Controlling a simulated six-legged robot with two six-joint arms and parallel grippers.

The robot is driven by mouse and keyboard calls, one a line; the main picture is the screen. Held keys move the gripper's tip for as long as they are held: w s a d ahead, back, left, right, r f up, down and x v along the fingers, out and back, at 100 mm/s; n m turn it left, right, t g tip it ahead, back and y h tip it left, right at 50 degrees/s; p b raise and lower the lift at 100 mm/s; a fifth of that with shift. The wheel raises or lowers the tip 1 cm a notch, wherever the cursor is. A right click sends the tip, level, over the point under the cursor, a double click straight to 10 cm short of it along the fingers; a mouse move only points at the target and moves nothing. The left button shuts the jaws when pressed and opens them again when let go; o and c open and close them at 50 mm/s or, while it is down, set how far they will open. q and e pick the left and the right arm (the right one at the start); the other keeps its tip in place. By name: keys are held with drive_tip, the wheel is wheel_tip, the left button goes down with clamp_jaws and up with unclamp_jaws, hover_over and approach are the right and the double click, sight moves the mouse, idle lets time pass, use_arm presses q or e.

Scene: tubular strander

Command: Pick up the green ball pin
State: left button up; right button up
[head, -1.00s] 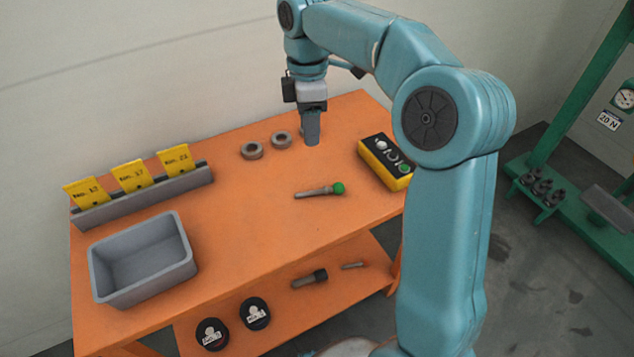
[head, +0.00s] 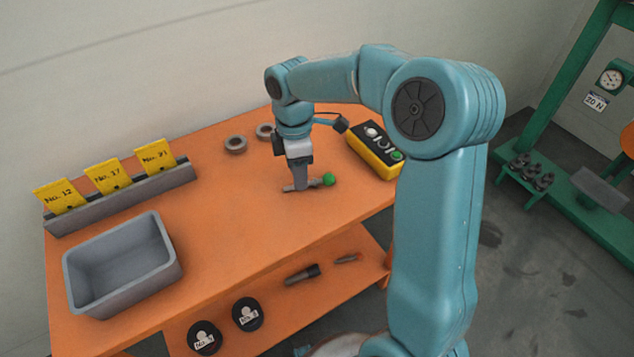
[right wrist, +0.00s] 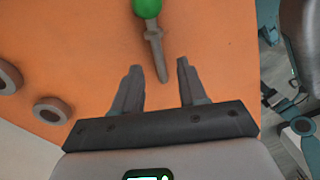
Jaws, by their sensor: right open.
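The green ball pin (head: 328,180) lies flat on the orange table, its green ball to the right and its grey shank to the left in the head view. My right gripper (head: 301,188) points down over the shank and hides part of it. In the right wrist view the green ball pin (right wrist: 154,40) has its ball at the top edge, and its shank tip reaches toward the gap between the open fingers of my right gripper (right wrist: 158,72). The fingers are empty. Whether they touch the pin cannot be told. My left gripper is not in view.
A yellow control box (head: 372,152) stands right of the gripper. Grey rings (head: 235,145) lie behind it. A grey bin (head: 122,262) and a rack with yellow cards (head: 120,190) stand at left. The orange table (head: 215,215) is clear between bin and pin.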

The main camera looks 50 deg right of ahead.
wheel_tip(320, 180, down, 2)
drive_tip(key=shift+s+f, duration=0.1)
drive_tip(key=shift+f, duration=0.05)
drive_tip(key=shift+a, duration=0.1)
drive_tip(key=shift+c, duration=0.2)
clamp_jaws()
